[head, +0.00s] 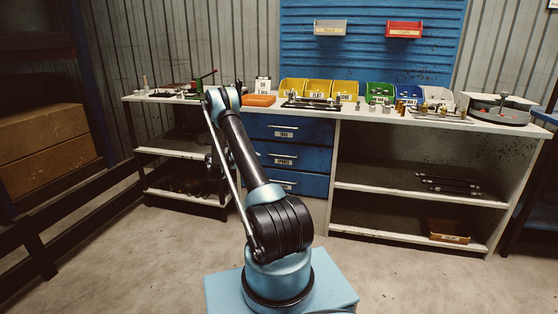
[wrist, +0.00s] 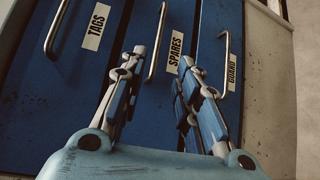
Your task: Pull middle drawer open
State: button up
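The middle drawer (head: 312,158) is the second of three stacked blue fronts under the bench, and it looks shut. In the wrist view, turned on its side, its front (wrist: 180,15) carries the label SPARES and a metal bar handle (wrist: 157,45). My gripper (wrist: 162,57) is open and empty, with its two fingers spread. In that view the SPARES handle lies between the fingertips; I cannot tell whether the tips have reached its depth.
The drawer labelled TAGS (wrist: 70,70) and the drawer labelled GUARD (wrist: 225,40) lie either side of the middle one. The bench top (head: 350,113) above holds coloured bins and tools. Open shelves (head: 400,195) stand to the right, and a shelved cart (head: 165,152) to the left.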

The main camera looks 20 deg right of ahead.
jog(key=x, duration=1.7)
grip_shut()
